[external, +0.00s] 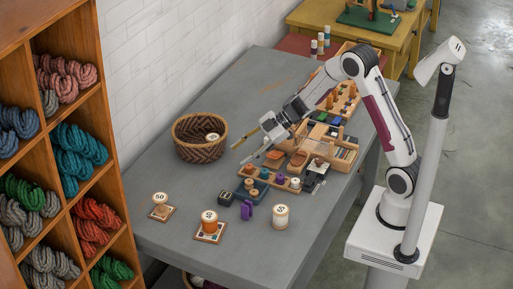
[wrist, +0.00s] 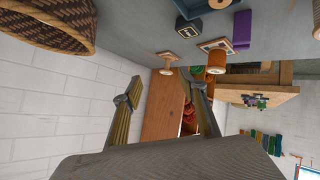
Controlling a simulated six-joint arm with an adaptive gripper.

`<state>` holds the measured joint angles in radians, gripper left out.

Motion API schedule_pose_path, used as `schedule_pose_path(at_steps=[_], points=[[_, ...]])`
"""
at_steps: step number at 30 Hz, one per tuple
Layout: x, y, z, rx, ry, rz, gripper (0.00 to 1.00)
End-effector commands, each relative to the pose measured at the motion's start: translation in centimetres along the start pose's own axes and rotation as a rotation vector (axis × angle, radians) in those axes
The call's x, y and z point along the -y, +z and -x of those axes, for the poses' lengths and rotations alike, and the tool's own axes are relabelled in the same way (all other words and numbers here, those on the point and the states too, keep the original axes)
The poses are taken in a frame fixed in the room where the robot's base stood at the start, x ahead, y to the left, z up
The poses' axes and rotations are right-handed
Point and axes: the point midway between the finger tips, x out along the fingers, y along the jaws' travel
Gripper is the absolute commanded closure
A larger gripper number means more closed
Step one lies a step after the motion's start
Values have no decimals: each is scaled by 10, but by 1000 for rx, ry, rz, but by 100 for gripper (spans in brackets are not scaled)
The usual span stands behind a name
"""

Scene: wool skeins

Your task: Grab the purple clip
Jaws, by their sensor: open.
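The purple clip (external: 248,211) stands on the grey table near its front edge in the external view. A purple block-like thing, which looks like the same clip (wrist: 242,29), shows at the upper right of the wrist view. My gripper (external: 240,153) is open and empty in the external view, held above the table behind the clip and well apart from it. Its two spread fingers also show in the wrist view (wrist: 165,90), with nothing between them.
A woven basket (external: 187,150) stands on the left. An orange spool (external: 209,222), a white spool (external: 281,216) and a black box (external: 226,198) stand near the clip. A blue tray (external: 251,184) lies behind it. Wool shelves (external: 103,105) rise at the left. Table between basket and front spools is clear.

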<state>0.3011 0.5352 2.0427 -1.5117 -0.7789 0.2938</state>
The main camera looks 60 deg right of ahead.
Motion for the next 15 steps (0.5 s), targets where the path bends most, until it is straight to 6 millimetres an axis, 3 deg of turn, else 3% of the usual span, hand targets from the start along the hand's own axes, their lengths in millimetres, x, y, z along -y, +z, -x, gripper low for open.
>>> schedule_pose_path(at_steps=[7,15], points=[[52,24,-21,-107,-204,-18,58],[108,44,-24,-221,-412,-58,58]])
